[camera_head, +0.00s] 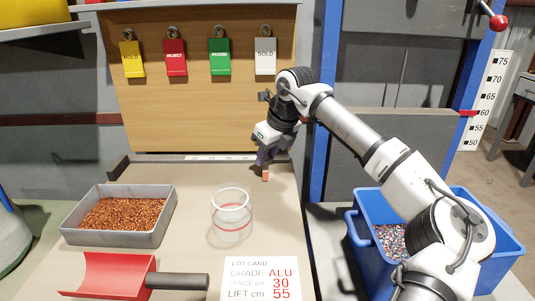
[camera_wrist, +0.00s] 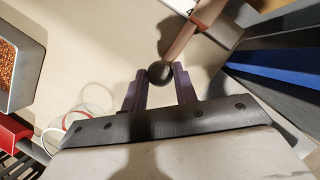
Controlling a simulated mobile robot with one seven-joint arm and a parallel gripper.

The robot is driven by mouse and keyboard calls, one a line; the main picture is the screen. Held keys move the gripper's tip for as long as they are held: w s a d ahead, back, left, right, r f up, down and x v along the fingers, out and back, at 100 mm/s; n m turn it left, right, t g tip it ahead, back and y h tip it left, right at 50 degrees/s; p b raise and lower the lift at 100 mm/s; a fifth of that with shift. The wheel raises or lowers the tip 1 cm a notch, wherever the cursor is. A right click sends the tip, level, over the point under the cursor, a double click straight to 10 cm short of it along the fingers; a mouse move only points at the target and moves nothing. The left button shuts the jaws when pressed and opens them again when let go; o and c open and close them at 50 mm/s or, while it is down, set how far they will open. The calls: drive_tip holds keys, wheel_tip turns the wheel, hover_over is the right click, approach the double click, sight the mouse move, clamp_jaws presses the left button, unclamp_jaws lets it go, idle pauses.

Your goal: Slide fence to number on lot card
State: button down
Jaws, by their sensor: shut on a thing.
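The lot card (camera_head: 260,280) stands at the front of the table and reads GRADE ALU, FENCE cm 30, LIFT cm 55. My gripper (camera_head: 265,163) is low at the back right of the table. In the wrist view my gripper (camera_wrist: 160,82) is shut on a black round knob (camera_wrist: 160,73). A copper-brown bar (camera_wrist: 182,42) runs from the knob to the upper right; it looks like part of the fence. Its orange end (camera_head: 265,175) shows below the gripper in the head view. A pale scale strip (camera_head: 220,157) lies along the back edge, its numbers too small to read.
A grey tray of copper granules (camera_head: 120,214), a clear glass jar with a red band (camera_head: 231,215) and a red scoop (camera_head: 105,275) stand on the table. Coloured tags hang behind. A blue bin (camera_head: 460,220) stands right, beyond a blue post (camera_head: 322,110). An upright scale (camera_head: 485,100) stands farther right.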

drive_tip(key=a+p, duration=0.1)
drive_tip(key=a, duration=0.9)
drive_tip(key=c, duration=1.1)
unclamp_jaws()
drive_tip(key=p+v, duration=0.1)
drive_tip(key=v, duration=1.3)
